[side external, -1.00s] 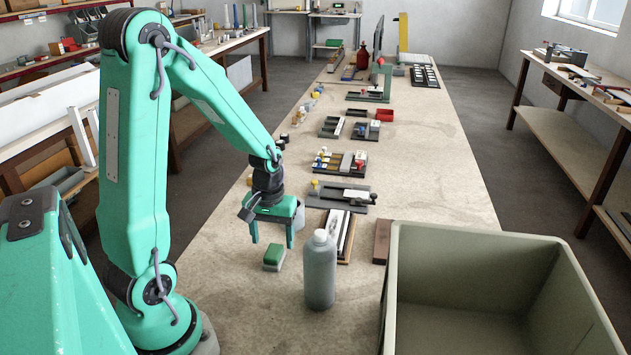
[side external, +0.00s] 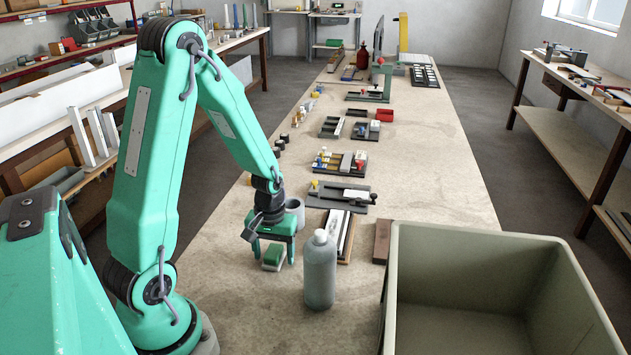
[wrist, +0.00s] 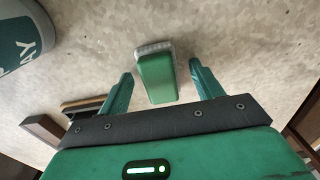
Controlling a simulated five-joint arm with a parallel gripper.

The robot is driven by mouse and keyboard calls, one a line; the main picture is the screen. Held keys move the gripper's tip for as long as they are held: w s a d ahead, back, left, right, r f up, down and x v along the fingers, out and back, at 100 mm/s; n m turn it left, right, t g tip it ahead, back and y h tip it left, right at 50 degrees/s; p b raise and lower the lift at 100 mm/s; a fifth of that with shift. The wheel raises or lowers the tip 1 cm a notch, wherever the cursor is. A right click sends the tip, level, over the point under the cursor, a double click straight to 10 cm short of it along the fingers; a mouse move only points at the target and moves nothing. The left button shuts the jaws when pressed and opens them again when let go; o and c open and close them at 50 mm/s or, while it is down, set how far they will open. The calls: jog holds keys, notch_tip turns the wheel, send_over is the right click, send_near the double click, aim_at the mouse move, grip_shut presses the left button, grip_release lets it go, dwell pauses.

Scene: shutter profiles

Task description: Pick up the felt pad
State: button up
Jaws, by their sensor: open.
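The felt pad looks like a small green block with a pale grey layer on it; in the side external view the pad (side external: 272,257) lies on the bench. My gripper (side external: 273,254) is low over it, fingers pointing down on either side. In the wrist view the pad (wrist: 156,78) shows between the two open fingers of my gripper (wrist: 160,70), its pale end beyond the tips. Gaps show on both sides, so the fingers do not appear to touch it. How far the tips are above the bench I cannot tell exactly.
A grey bottle (side external: 320,270) stands close to the right of my gripper, and a grey cup (side external: 295,210) just behind it. A large olive bin (side external: 560,300) fills the right front. Trays with parts (side external: 340,160) line the bench behind. The bench left of the pad is clear.

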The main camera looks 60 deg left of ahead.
aim_at(274, 251)
dwell(0.3)
jog(key=c, duration=1.1)
jog(key=shift+r, duration=0.2)
jog(key=shift+r, duration=4.85)
